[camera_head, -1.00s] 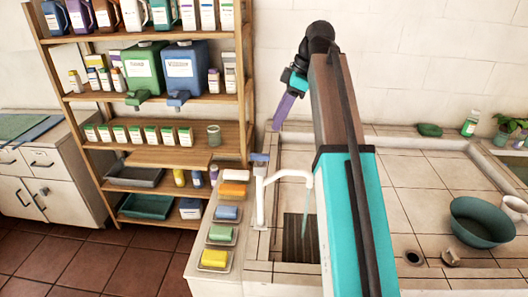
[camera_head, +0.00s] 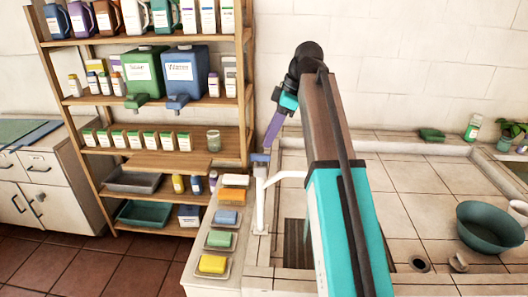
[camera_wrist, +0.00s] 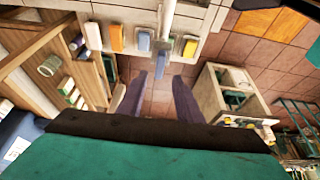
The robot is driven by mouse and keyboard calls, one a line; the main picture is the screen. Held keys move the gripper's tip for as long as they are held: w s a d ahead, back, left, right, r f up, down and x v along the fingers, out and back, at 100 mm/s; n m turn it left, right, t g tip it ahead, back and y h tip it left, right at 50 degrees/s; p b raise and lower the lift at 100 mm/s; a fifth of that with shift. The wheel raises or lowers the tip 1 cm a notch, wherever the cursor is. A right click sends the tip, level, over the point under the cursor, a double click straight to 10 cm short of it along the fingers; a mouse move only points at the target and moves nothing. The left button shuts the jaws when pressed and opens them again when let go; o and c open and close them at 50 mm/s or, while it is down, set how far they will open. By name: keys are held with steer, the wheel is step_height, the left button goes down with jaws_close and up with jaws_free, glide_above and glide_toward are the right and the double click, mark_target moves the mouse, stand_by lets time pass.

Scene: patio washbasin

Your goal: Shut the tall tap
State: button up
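The tall white tap (camera_head: 261,205) stands at the left edge of the tiled basin, its spout reaching right behind my arm. Its blue-grey lever (camera_head: 260,158) is at the top. My gripper (camera_head: 268,146) is just above the lever in the head view. In the wrist view my purple fingers (camera_wrist: 159,84) are spread apart and empty. The lever (camera_wrist: 160,66) shows just past the gap between their tips, and the white tap pipe (camera_wrist: 168,20) is beyond. I cannot tell whether lever and fingers touch. The spout end and any water are hidden by my arm.
Colored soap bars in dishes (camera_head: 219,240) line the counter left of the tap. A wooden shelf (camera_head: 160,160) with bottles and boxes stands behind left. A green bowl (camera_head: 490,224) sits on the right of the tiled counter.

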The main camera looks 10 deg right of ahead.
mark_target(261, 155)
steer(key=shift+p+x, duration=0.75)
steer(key=shift+x, duration=2.5)
steer(key=shift+c, duration=0.3)
steer(key=shift+d, duration=0.15)
jaws_close()
